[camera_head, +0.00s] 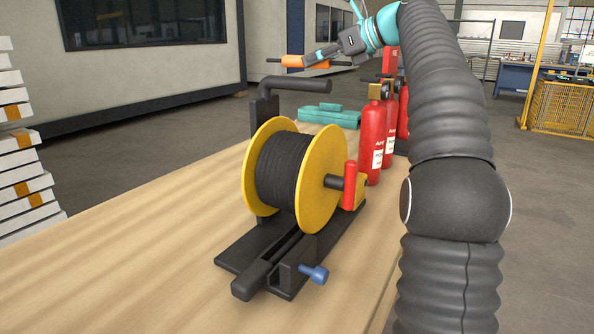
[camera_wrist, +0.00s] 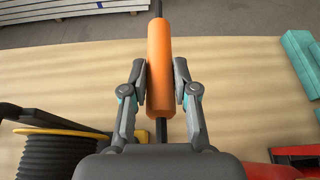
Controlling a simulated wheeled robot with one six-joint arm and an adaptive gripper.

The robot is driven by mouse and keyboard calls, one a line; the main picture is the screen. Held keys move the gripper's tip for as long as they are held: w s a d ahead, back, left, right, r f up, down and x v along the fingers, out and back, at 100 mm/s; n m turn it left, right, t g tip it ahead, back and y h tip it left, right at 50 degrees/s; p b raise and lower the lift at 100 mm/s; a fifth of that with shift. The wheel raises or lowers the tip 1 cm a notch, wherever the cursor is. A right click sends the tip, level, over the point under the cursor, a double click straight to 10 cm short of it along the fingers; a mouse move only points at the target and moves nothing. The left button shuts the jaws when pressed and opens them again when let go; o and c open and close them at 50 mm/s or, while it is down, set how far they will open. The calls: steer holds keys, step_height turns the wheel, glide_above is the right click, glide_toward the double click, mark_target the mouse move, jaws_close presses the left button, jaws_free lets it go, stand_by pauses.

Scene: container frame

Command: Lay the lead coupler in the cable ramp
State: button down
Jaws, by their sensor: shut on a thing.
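The orange lead coupler (camera_head: 307,62) is between the fingers of my gripper (camera_head: 323,54), above the table's far part. In the wrist view, my gripper (camera_wrist: 160,88) is shut on the coupler (camera_wrist: 159,55), one finger on each side. A black lead (camera_wrist: 162,131) sticks out of both ends of the coupler. A low teal piece with raised bars (camera_head: 330,117), which looks like the cable ramp, lies on the table beyond the reel. In the wrist view, part of the teal piece (camera_wrist: 298,58) shows at the right edge, apart from the coupler.
Red fire extinguishers (camera_head: 374,143) stand right of the teal piece. Bare wood (camera_wrist: 235,110) lies between coupler and teal piece.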

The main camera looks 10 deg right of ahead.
step_height(320, 180, down, 28)
steer(key=b, duration=0.7)
steer(key=shift+s+r, duration=0.1)
steer(key=shift+r, duration=0.1)
steer(key=shift+f, duration=0.2)
steer(key=c, duration=1.2)
jaws_free()
